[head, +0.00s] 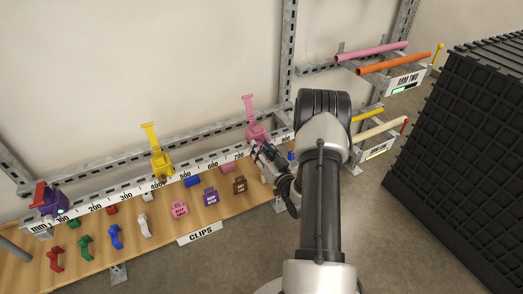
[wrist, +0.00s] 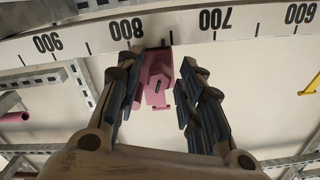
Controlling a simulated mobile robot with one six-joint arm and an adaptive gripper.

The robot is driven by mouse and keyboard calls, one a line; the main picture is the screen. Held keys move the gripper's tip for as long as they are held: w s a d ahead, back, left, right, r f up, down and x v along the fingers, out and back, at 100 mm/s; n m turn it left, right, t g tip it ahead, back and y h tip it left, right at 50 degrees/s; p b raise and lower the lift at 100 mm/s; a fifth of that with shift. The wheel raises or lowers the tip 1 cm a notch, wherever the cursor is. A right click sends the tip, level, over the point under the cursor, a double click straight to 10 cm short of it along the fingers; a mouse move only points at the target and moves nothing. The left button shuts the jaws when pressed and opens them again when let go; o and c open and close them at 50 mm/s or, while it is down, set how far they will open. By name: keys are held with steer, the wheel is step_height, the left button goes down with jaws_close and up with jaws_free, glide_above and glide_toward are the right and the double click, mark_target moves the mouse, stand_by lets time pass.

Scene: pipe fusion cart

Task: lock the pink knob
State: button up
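The pink knob (head: 256,132) sits on the ruler rail toward its right end, with its pink handle sticking straight up. In the wrist view the pink knob (wrist: 157,76) shows between my fingers, just beside the scale between the 700 and 800 marks. My gripper (head: 262,154) is at the knob's lower front side in the head view. In the wrist view my gripper (wrist: 162,66) is open, with the left finger close to the knob and a wider gap at the right finger. I cannot tell whether the left finger touches. My gripper partly hides the knob's base.
A yellow clamp (head: 161,164) with a raised handle and a purple clamp (head: 50,204) with a red handle and green light share the rail. Several coloured clips lie on the wooden shelf (head: 140,250) below. Racks with coloured rods (head: 385,63) and a black ribbed block (head: 465,130) stand right.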

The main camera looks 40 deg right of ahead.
jaws_close()
steer(key=shift+m, duration=0.4)
steer(key=m, duration=1.1)
steer(key=shift+a+r, duration=0.1)
steer(key=shift+a, duration=0.05)
steer(key=shift+m, duration=0.4)
stand_by(0.4)
steer(key=shift+o, duration=1.1)
jaws_free()
